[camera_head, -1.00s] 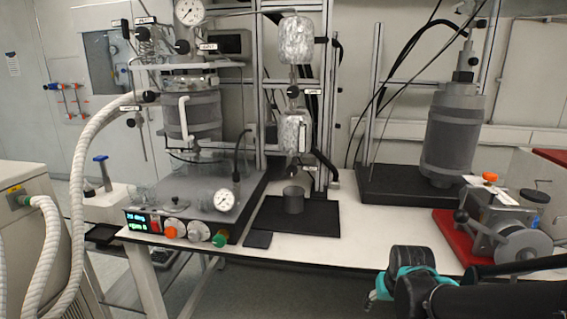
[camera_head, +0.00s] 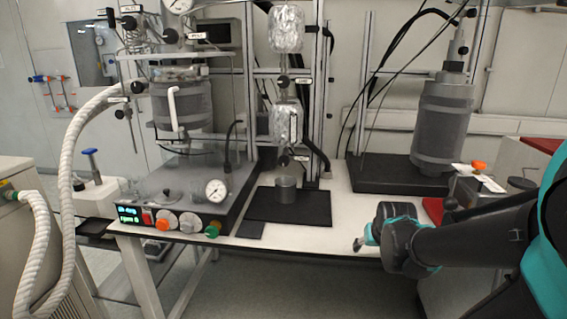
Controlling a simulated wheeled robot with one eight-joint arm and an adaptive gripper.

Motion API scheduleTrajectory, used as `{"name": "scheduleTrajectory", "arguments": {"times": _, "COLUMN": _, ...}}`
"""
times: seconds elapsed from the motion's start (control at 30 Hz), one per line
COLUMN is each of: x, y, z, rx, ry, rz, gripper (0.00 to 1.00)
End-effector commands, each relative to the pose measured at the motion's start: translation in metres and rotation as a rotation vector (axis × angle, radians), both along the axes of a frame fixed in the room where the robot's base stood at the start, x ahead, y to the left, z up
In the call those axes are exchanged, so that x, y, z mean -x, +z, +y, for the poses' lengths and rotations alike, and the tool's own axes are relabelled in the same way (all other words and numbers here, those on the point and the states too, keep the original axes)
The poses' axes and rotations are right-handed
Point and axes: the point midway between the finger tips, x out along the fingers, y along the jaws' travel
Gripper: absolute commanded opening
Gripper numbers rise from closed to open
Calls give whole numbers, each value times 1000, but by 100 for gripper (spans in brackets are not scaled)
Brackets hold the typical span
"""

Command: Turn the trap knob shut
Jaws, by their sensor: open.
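Several small black knobs with white label tags sit on the reactor pipework, and the tags are too small for me to read, so I cannot tell for certain which is the trap knob. One black knob (camera_head: 283,161) is low on the foil-wrapped column, above a grey metal cup (camera_head: 286,189). Another black knob (camera_head: 283,81) is higher on that column, between the foil sections. A further knob (camera_head: 137,87) is at the left reactor. My gripper (camera_head: 358,244) is open and empty, right of and nearer than the column, apart from every knob. Its fingers are small and partly hidden.
A grey vessel (camera_head: 442,125) stands on a black base at right. A white hose (camera_head: 68,160) hangs at left. White tabletop (camera_head: 345,215) is clear between cup and arm.

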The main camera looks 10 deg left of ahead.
Motion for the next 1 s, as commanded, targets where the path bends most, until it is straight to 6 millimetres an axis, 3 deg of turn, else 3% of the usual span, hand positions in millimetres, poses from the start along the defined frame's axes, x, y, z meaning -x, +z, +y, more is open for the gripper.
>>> {"name": "scheduleTrajectory", "arguments": {"times": 0.03, "x": -24, "y": 15, "z": 0, "rx": 1, "ry": 1, "rz": -44, "gripper": 58}}
{"name": "scheduleTrajectory", "arguments": {"times": 0.37, "x": -46, "y": 16, "z": 23, "rx": 484, "ry": 435, "rz": -43, "gripper": 58}}
{"name": "scheduleTrajectory", "arguments": {"times": 0.57, "x": -74, "y": 35, "z": 57, "rx": 925, "ry": 794, "rz": -61, "gripper": 58}}
{"name": "scheduleTrajectory", "arguments": {"times": 0.8, "x": -104, "y": 80, "z": 138, "rx": 1602, "ry": 1213, "rz": -94, "gripper": 58}}
{"name": "scheduleTrajectory", "arguments": {"times": 1.0, "x": -103, "y": 126, "z": 225, "rx": 2177, "ry": 1399, "rz": -103, "gripper": 58}}
